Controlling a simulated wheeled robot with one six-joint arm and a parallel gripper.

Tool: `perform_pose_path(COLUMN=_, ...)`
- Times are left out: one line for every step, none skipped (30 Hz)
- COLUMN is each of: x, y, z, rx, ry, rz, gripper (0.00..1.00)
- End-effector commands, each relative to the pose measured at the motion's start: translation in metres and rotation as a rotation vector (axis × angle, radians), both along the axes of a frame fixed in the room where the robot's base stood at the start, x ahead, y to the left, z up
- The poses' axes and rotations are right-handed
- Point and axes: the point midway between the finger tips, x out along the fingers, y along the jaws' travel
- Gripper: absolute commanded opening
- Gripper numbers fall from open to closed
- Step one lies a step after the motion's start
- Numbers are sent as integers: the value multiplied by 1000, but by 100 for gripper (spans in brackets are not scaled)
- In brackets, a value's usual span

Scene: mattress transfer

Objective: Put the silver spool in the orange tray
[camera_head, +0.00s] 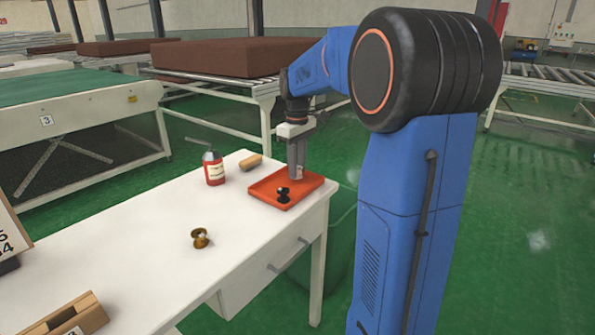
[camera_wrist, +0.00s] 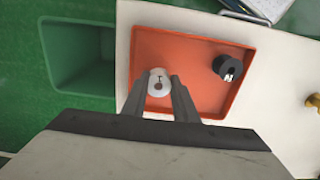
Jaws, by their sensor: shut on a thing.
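The orange tray (camera_head: 301,194) lies on the white table near its far right end. My gripper (camera_head: 298,174) points down over the tray's right part, its fingertips low. It is shut on the silver spool (camera_wrist: 158,83), a pale round piece with a dark centre, seen between the fingers in the wrist view. The fingers hide part of the spool, and I cannot tell whether it touches the tray floor. The tray also shows in the wrist view (camera_wrist: 190,48).
A black spool (camera_head: 282,194) stands in the tray, apart from my gripper. A brass spool (camera_head: 200,238), a red bottle (camera_head: 213,167) and a tan block (camera_head: 251,162) are on the white table (camera_head: 150,260). An open wooden box (camera_head: 75,318) is at the front left. A green bin (camera_wrist: 78,65) is beside the table.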

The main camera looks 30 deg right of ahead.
Motion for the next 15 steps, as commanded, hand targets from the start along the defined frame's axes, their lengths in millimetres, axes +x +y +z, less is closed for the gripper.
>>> perform_pose_path(x=-1, y=0, z=-7, rx=1, ry=3, rz=0, gripper=5)
perform_pose_path(x=-1, y=0, z=-10, rx=0, ry=2, rz=0, gripper=5)
perform_pose_path(x=0, y=0, z=-13, rx=1, ry=1, rz=0, gripper=5)
perform_pose_path(x=0, y=0, z=-14, rx=0, ry=0, rz=0, gripper=5)
perform_pose_path(x=0, y=0, z=-14, rx=0, ry=0, rz=0, gripper=5)
perform_pose_path(x=0, y=0, z=-14, rx=0, ry=0, rz=0, gripper=5)
perform_pose_path(x=0, y=0, z=-14, rx=0, ry=0, rz=0, gripper=5)
perform_pose_path(x=0, y=0, z=-13, rx=0, ry=0, rz=0, gripper=5)
perform_pose_path(x=0, y=0, z=-13, rx=0, ry=0, rz=0, gripper=5)
perform_pose_path(x=0, y=0, z=-14, rx=0, ry=0, rz=0, gripper=5)
perform_pose_path(x=0, y=0, z=-14, rx=0, ry=0, rz=0, gripper=5)
perform_pose_path(x=0, y=0, z=-14, rx=0, ry=0, rz=0, gripper=5)
perform_pose_path(x=0, y=0, z=-15, rx=0, ry=1, rz=0, gripper=5)
perform_pose_path(x=0, y=0, z=-16, rx=0, ry=1, rz=0, gripper=5)
perform_pose_path(x=0, y=0, z=-16, rx=0, ry=0, rz=0, gripper=31)
